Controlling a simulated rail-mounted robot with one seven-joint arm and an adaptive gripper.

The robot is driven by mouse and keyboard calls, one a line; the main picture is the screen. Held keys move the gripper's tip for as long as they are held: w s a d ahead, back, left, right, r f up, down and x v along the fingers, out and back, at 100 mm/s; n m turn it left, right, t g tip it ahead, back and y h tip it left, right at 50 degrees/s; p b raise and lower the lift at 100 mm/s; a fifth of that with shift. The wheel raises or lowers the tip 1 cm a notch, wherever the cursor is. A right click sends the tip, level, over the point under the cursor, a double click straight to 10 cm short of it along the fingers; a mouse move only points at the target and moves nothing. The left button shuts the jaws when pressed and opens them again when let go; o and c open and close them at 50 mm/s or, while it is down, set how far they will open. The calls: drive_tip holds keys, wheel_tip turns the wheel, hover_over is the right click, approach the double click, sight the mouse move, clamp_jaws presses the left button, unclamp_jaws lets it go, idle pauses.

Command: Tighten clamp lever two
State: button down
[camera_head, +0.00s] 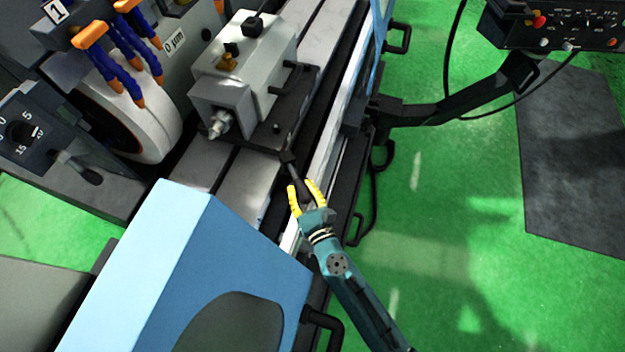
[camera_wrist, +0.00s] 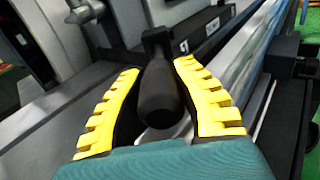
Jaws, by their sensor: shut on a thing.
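A black clamp lever (camera_wrist: 160,92) with a rounded handle points toward the camera in the wrist view, between the yellow fingers of my gripper (camera_wrist: 163,100). My gripper also shows in the head view (camera_head: 301,187), with the fingers around the lever handle (camera_head: 293,172). The gripper is shut on the lever. The lever's far end meets the dark base plate (camera_head: 268,138) under the grey tailstock (camera_head: 243,72). I cannot read a number on this lever.
The white grinding wheel (camera_head: 140,120) with blue and orange coolant hoses (camera_head: 122,68) stands at upper left. A light blue cover (camera_head: 175,265) is close to the left of my arm. A control panel (camera_head: 565,25) hangs at upper right.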

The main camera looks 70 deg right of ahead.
sight(299, 185)
drive_tip(key=shift+w+a, duration=0.1)
drive_tip(key=c, duration=0.8)
unclamp_jaws()
drive_tip(key=shift+r, duration=5)
